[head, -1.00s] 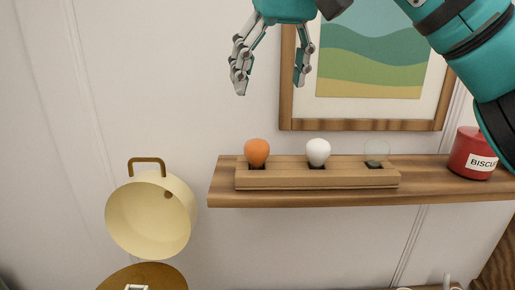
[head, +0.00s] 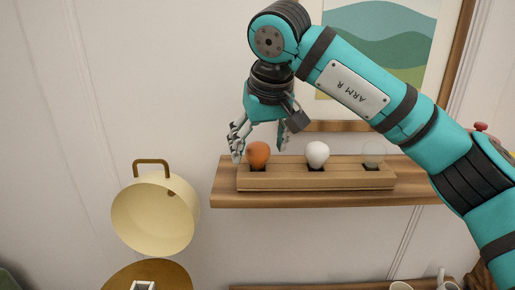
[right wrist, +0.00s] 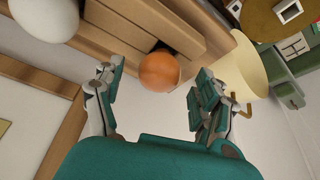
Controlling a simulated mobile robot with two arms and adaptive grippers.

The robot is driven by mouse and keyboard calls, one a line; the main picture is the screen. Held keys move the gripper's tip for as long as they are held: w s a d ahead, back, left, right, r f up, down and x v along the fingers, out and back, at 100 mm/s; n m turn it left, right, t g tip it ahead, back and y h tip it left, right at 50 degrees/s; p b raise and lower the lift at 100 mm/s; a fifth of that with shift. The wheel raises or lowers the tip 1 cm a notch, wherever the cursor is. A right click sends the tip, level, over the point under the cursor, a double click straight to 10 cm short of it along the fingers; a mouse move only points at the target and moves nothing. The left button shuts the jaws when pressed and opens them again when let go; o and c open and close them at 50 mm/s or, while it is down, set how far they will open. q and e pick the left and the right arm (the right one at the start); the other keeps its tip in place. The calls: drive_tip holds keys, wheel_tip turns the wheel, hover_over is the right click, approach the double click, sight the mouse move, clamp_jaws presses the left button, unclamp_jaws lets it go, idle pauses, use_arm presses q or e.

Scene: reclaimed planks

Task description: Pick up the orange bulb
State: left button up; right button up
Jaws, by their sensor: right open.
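The orange bulb (head: 258,154) sits upright in the left slot of a wooden holder (head: 315,181) on a wall shelf. My right gripper (head: 259,151) is open at the bulb, with one finger to its left and the other just behind its right side. In the right wrist view the orange bulb (right wrist: 159,71) lies between and slightly beyond the open fingertips (right wrist: 155,80), with no clear contact. A white bulb (head: 317,154) stands in the middle slot and a clear bulb (head: 373,154) in the right slot. My left gripper is not in view.
The shelf (head: 225,190) carries the holder. A framed picture (head: 375,60) hangs behind my right arm. A cream pot (head: 150,220) hangs on the wall at left. Mugs (head: 400,286) stand low at right. The wall left of the gripper is clear.

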drive_tip(key=shift+x, duration=1.25)
drive_tip(key=shift+r, duration=0.1)
drive_tip(key=shift+c, duration=0.9)
drive_tip(key=c, duration=1)
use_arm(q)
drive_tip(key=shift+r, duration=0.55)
